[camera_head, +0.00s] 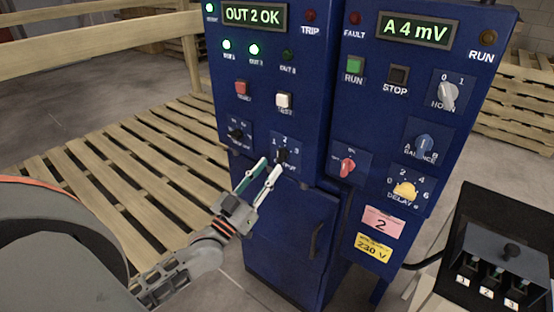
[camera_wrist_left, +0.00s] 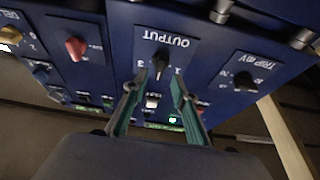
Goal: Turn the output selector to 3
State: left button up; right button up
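The output selector (camera_head: 282,156) is a small black knob on a blue plate marked 1, 2, 3, low on the left blue cabinet. In the left wrist view the selector (camera_wrist_left: 160,64) appears upside down under the OUTPUT label, and its pointer seems near the middle mark. The display (camera_head: 254,16) reads OUT 2 OK. My left gripper (camera_head: 271,165) is open in front of the selector, its fingertips apart. In the left wrist view the gripper (camera_wrist_left: 156,84) has the knob between and just beyond its fingertips; contact cannot be told. My right gripper is not in view.
A black trip knob (camera_head: 236,133) is left of the selector, and a red knob (camera_head: 347,167) is right. A white button (camera_head: 284,100) and a red button (camera_head: 241,88) are above. A black box with switches (camera_head: 502,262) stands at lower right. Wooden pallets (camera_head: 110,180) lie behind.

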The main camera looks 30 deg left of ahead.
aim_at(278, 158)
pick_arm(q)
jog(key=x, duration=0.3)
jog(key=shift+w, duration=0.35)
jog(key=shift+w+d+r, duration=0.1)
jog(key=shift+w+r, duration=0.05)
jog(key=shift+w, duration=0.25)
jog(key=c, duration=0.7)
